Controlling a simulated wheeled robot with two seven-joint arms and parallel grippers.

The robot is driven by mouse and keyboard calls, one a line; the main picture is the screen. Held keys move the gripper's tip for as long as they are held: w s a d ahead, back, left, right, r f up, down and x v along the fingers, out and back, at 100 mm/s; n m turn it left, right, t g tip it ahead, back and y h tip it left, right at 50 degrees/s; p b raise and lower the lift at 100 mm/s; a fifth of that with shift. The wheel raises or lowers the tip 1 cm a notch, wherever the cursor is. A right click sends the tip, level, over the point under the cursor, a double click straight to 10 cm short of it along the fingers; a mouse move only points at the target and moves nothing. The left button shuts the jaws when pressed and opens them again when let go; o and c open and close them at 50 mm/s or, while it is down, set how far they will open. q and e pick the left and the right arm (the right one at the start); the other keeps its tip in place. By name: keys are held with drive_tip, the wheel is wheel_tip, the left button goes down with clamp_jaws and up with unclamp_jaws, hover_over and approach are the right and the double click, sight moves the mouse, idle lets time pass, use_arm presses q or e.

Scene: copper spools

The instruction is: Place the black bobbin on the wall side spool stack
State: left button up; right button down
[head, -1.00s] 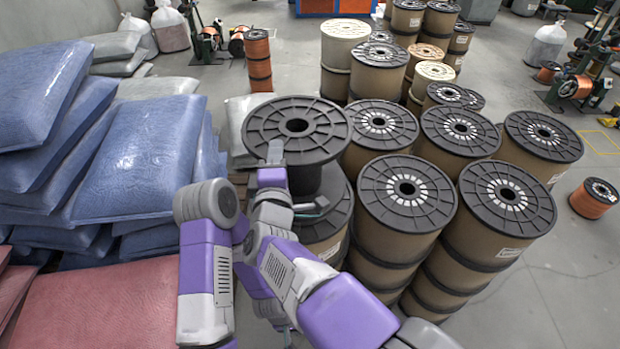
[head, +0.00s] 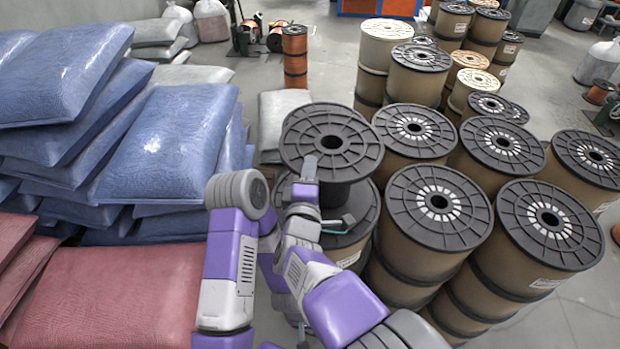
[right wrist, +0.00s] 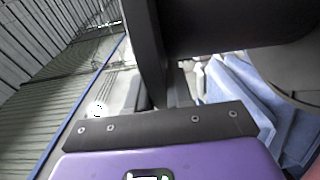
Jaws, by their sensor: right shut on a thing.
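The black bobbin (head: 355,160) is upright in the head view, its wide ribbed top flange facing up and a dark core beneath. My right gripper (head: 307,182) is shut on it at the near left side. The bobbin is over a brown spool stack (head: 349,257) with a black top flange, at the left end of the near spool rows. My gripper and the bobbin hide part of this stack, and I cannot tell if they touch. The right wrist view shows the bobbin's dark flange and core (right wrist: 235,25) close up. My left gripper is not in view.
Tall spool stacks (head: 437,210) stand close on the right. Blue sacks (head: 165,145) and red sacks (head: 90,290) are piled on the left. A grey sack (head: 280,112) lies behind the bobbin. Open floor (head: 255,75) shows beyond.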

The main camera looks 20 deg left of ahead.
drive_tip(key=shift+w+f, duration=0.1)
drive_tip(key=shift+f, duration=0.5)
drive_tip(key=c, duration=1.4)
unclamp_jaws()
drive_tip(key=shift+f, duration=0.25)
drive_tip(key=o, duration=0.4)
